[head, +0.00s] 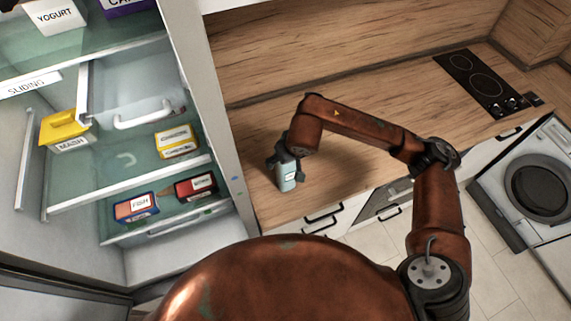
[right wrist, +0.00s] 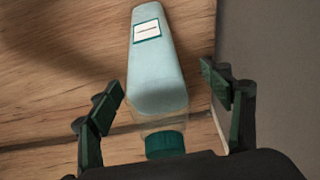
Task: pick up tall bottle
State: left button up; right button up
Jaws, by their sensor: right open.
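The tall bottle is pale blue-green with a white label and a dark green cap. In the head view the bottle (head: 286,176) stands on the wooden counter near its front edge, beside the fridge wall. In the right wrist view the bottle (right wrist: 156,72) lies between my right gripper's fingers, with its cap nearest the palm. My right gripper (head: 285,160) is at the bottle's upper part in the head view. In the right wrist view its fingers (right wrist: 165,92) are spread, with a gap on each side of the bottle. My left gripper is not in view.
An open fridge stands on the left with a yellow-lidded container (head: 66,132) and several labelled boxes. Its side wall (head: 215,120) is close to the bottle. A black cooktop (head: 481,82) is at the far right of the counter. The counter between is clear apart from my arm.

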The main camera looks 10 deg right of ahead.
jog(key=shift+d+p+x, duration=0.2)
jog(key=shift+p+x, duration=0.7)
jog(key=shift+x, duration=1.7)
jog(key=shift+w+d, duration=0.1)
jog(key=shift+w, duration=0.05)
jog(key=shift+c, duration=0.5)
grip_shut()
jog(key=shift+w+r, duration=0.1)
jog(key=shift+r, duration=0.1)
